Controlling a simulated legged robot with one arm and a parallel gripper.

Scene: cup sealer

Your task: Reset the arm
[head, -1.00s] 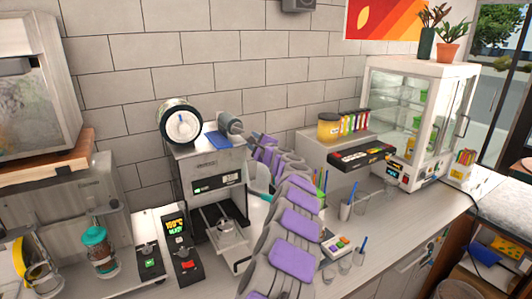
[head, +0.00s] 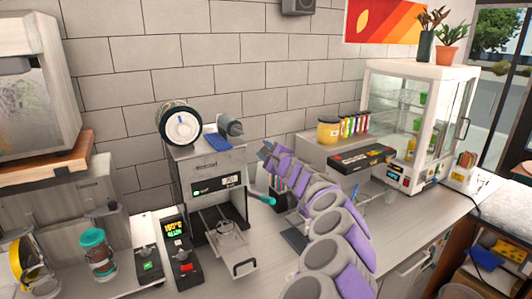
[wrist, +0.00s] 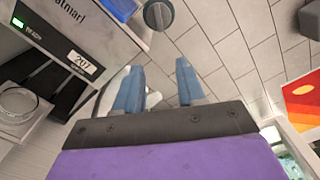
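My arm with grey and purple links rises from the bottom of the head view, right of the cup sealer. My gripper (head: 266,150) is at its far end, up near the tiled wall. In the wrist view my gripper (wrist: 160,85) shows two blue fingers, clearly apart and with nothing held between them. The cup sealer (head: 206,180) stands left of the arm, with its tray out and a clear cup (head: 229,231) in it. Its lit front panel (wrist: 60,45) is at the left of the wrist view. The gripper is beside the sealer, not visibly touching it.
A teal handle (head: 262,198) juts from the sealer's right side, close to my arm. A glass display cabinet (head: 415,110) stands at the right. A shaker with a teal lid (head: 97,255) stands at the left. The counter's right part has free room.

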